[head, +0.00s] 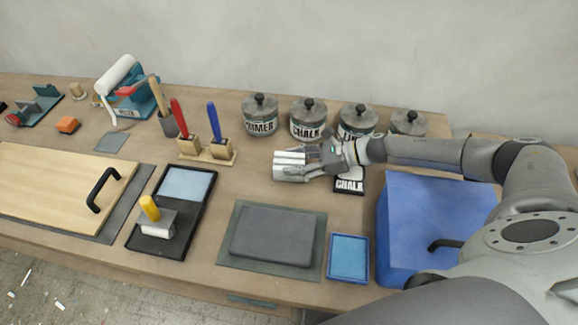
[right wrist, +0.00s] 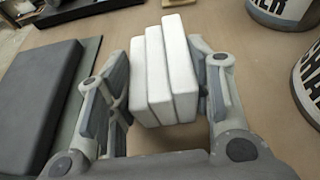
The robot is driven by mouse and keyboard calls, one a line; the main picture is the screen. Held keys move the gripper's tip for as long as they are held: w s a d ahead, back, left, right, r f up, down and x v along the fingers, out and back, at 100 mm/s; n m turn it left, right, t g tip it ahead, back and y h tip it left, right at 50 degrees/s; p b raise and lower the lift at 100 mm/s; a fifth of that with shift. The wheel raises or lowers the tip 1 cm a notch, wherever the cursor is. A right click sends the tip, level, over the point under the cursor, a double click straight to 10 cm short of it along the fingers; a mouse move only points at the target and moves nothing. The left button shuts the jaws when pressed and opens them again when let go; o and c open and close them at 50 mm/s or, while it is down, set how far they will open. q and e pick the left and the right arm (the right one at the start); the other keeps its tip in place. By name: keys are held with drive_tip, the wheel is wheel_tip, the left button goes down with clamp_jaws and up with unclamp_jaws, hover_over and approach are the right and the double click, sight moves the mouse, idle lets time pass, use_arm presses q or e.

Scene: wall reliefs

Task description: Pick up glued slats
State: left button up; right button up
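The glued slats (head: 289,166) are a white block of three slats side by side on the wooden bench, near its middle. They also show in the right wrist view (right wrist: 165,72), between the fingers. My right gripper (head: 312,163) reaches in from the right, with its fingers on either side of the block. In the right wrist view the right gripper (right wrist: 163,92) is open around the slats, with narrow gaps beside them. The near end of the block lies between the fingertips. My left gripper is not in view.
A blue box (head: 430,215) stands at right. A dark slab (head: 273,236) and a blue tray (head: 348,258) lie in front. A brush holder (head: 208,153) stands left.

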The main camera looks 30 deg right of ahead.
drive_tip(key=c, duration=0.4)
drive_tip(key=shift+c, duration=0.2)
drive_tip(key=shift+r, duration=0.1)
